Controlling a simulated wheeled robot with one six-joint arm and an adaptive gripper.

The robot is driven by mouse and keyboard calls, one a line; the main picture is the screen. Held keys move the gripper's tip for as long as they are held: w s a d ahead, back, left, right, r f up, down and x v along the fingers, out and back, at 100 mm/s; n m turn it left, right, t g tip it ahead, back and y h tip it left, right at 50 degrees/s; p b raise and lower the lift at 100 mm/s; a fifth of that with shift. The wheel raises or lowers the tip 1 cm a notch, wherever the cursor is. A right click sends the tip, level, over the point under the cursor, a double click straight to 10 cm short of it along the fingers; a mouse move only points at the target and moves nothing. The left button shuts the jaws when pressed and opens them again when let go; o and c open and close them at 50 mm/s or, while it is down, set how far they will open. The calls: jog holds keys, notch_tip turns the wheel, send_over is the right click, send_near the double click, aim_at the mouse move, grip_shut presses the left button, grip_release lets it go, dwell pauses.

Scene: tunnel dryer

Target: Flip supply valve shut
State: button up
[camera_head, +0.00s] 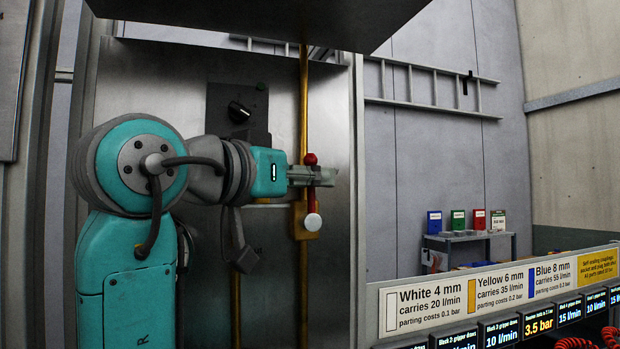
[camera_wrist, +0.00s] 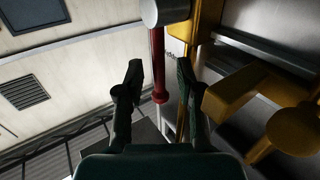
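The supply valve has a red lever (camera_head: 311,196) with a rounded red end on top and a white round hub (camera_head: 313,221) at the bottom. It stands upright, along the yellow pipe (camera_head: 303,100), on a yellow valve body (camera_head: 299,225). My gripper (camera_head: 325,176) is at the lever's upper part in the head view and partly covers it. In the wrist view my gripper (camera_wrist: 160,72) has its fingers apart, with the red lever (camera_wrist: 158,66) between them. A gap shows between the lever and the left finger; contact on the right cannot be told.
A dark panel with a black rotary knob (camera_head: 239,112) is on the metal wall above my arm. A second yellow fitting (camera_wrist: 295,130) is close by at right in the wrist view. A labelled rail (camera_head: 500,290) and a small shelf (camera_head: 470,240) are at the right.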

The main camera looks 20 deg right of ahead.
jog(key=shift+w+d, duration=0.2)
jog(key=shift+d, duration=0.15)
grip_shut()
